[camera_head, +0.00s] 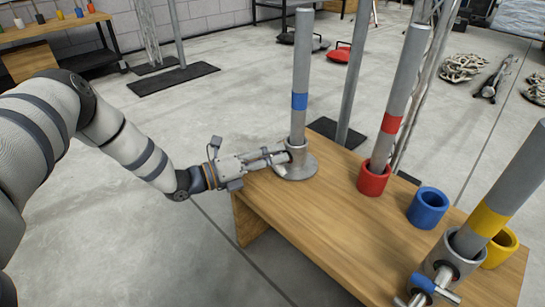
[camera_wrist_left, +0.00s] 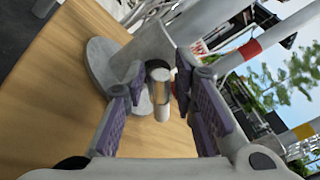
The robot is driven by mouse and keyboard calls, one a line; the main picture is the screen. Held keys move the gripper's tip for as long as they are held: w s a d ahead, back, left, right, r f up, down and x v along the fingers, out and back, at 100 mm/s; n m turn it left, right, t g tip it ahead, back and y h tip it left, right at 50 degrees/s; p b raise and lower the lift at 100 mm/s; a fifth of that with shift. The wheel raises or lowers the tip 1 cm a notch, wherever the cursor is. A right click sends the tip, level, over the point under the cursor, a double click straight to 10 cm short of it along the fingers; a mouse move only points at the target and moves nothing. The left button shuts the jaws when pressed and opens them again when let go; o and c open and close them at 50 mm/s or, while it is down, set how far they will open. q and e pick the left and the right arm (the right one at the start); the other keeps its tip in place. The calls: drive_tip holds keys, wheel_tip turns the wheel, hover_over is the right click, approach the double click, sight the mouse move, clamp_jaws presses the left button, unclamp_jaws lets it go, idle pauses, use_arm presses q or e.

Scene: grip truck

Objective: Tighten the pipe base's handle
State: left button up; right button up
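The grey pipe base (camera_head: 304,170) is a round flange with a short collar at the table's far left corner. A grey pipe with a blue band (camera_head: 300,101) stands upright in it. My left gripper (camera_head: 283,156) reaches in from the left, level with the collar. In the left wrist view, my left gripper (camera_wrist_left: 158,82) is open, its purple-padded fingers spread on both sides of a short pale handle (camera_wrist_left: 161,108) on the collar. Contact with the handle cannot be told. The handle is mostly hidden by the gripper in the head view. My right gripper is not in view.
The wooden table (camera_head: 330,225) also bears a red-banded pipe (camera_head: 401,80) in a red ring (camera_head: 373,179), an empty blue ring (camera_head: 428,208) and a yellow ring (camera_head: 503,247). A yellow-banded pipe (camera_head: 505,190) leans in another base with a blue-ended handle (camera_head: 424,284). The table's middle is clear.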

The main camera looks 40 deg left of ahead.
use_arm(q)
clamp_jaws()
